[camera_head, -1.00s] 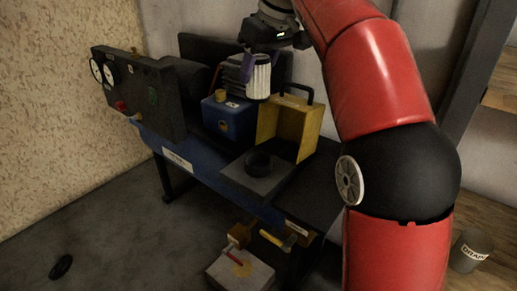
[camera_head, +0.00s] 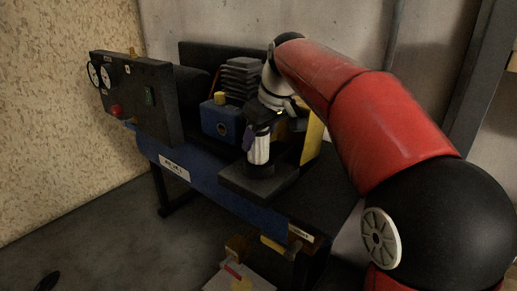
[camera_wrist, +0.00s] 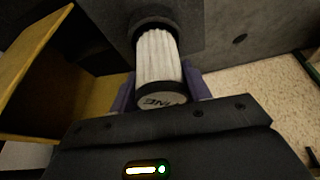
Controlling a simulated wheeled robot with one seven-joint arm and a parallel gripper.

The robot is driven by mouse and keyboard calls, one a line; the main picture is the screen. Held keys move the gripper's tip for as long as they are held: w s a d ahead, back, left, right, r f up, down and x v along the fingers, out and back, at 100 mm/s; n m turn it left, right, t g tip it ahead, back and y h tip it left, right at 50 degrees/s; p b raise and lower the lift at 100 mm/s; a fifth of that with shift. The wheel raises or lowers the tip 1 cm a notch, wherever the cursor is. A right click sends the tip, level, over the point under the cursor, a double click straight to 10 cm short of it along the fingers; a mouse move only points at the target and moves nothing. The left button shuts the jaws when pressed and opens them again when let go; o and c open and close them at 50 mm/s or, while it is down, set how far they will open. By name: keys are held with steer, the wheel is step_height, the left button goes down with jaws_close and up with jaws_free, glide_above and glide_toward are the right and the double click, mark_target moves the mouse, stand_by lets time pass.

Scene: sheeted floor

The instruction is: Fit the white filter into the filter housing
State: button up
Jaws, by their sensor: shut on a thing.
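The white pleated filter (camera_head: 259,151) has dark end caps and stands roughly upright. My gripper (camera_head: 262,130) is shut on its upper part from above. The filter housing (camera_head: 262,171) is a dark round cup on a grey block, mostly hidden beneath the filter. In the wrist view the filter (camera_wrist: 158,58) sits between my purple fingertips. Its far end is at the dark ring of the housing (camera_wrist: 150,18) and seems to enter it. How deep it sits I cannot tell.
A blue box (camera_head: 221,122) with a yellow cap is behind left. A dark gauge panel (camera_head: 137,95) is at the bench's left. The bench top (camera_head: 318,192) is clear at right.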

steer(key=shift+f, duration=0.95)
steer(key=shift+f, duration=0.15)
steer(key=o, duration=1)
